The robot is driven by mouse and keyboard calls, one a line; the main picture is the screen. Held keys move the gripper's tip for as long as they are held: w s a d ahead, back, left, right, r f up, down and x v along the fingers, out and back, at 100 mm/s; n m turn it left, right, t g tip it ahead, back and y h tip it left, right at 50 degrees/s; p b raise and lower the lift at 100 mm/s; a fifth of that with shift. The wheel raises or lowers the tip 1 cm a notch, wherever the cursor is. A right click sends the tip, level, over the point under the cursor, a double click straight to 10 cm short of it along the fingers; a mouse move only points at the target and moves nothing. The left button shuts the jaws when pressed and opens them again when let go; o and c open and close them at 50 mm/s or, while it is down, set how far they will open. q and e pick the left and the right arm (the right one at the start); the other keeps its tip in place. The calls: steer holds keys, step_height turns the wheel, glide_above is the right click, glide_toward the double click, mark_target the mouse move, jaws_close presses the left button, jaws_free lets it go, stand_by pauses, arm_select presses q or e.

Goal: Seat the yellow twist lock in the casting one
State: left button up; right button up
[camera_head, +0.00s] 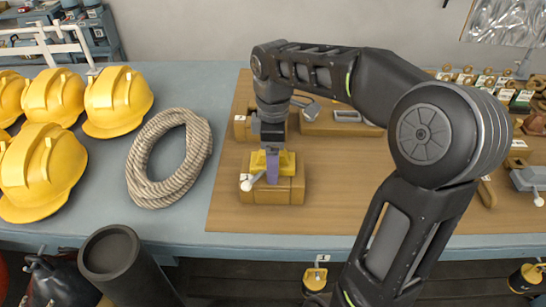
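The yellow twist lock (287,162) is at the top of a tan casting block (288,190) near the front of the wooden board. A small white tag with a 1 stands at the block's left. A pale lever (253,183) with a round end sticks out toward the front left. My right gripper (272,168) points down, with its purple near finger against the lock; it looks shut on it. The far finger is hidden. I cannot tell how deep the lock sits in the casting. My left gripper is not in view.
A rope coil (142,165) and several yellow helmets (118,100) lie left of the wooden board (330,205). Other tan castings (318,129) stand behind the gripper. A grey lock (529,178) and several small parts are at the right. The board's front strip is clear.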

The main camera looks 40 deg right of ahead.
step_height(320, 180, up, 6)
steer(key=shift+f, duration=0.15)
steer(key=shift+r+p, duration=0.7)
steer(key=shift+p, duration=0.05)
steer(key=shift+r+p, duration=0.3)
steer(key=shift+r, duration=0.1)
steer(key=shift+f, duration=0.1)
